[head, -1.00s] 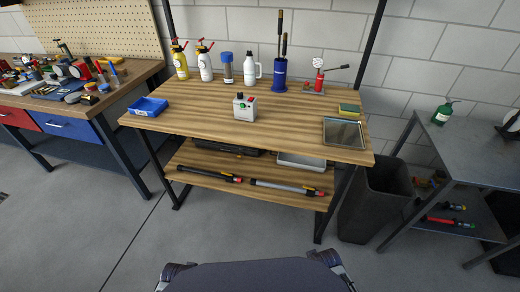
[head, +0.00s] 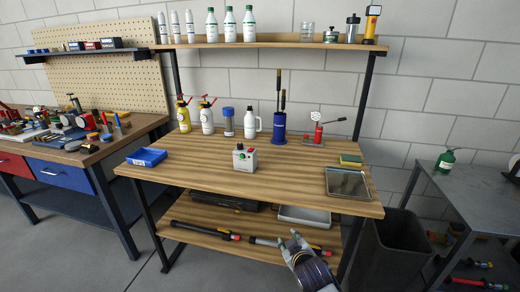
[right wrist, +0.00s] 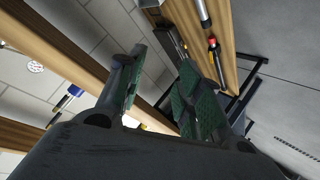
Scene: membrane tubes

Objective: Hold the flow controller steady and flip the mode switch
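The mode switch is too small to make out. My right gripper (head: 294,240) is in front of the bench, below and to the right of the controller and apart from it. In the right wrist view its green-padded fingers (right wrist: 160,95) are spread with nothing between them. My left gripper is not in view.
A blue tray (head: 147,157) sits left on the bench, a metal tray (head: 348,183) and yellow sponge (head: 351,160) right. Bottles (head: 207,118) and a blue tool holder (head: 279,128) line the back. The lower shelf (head: 190,235) holds tubes. Bench top around the controller is clear.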

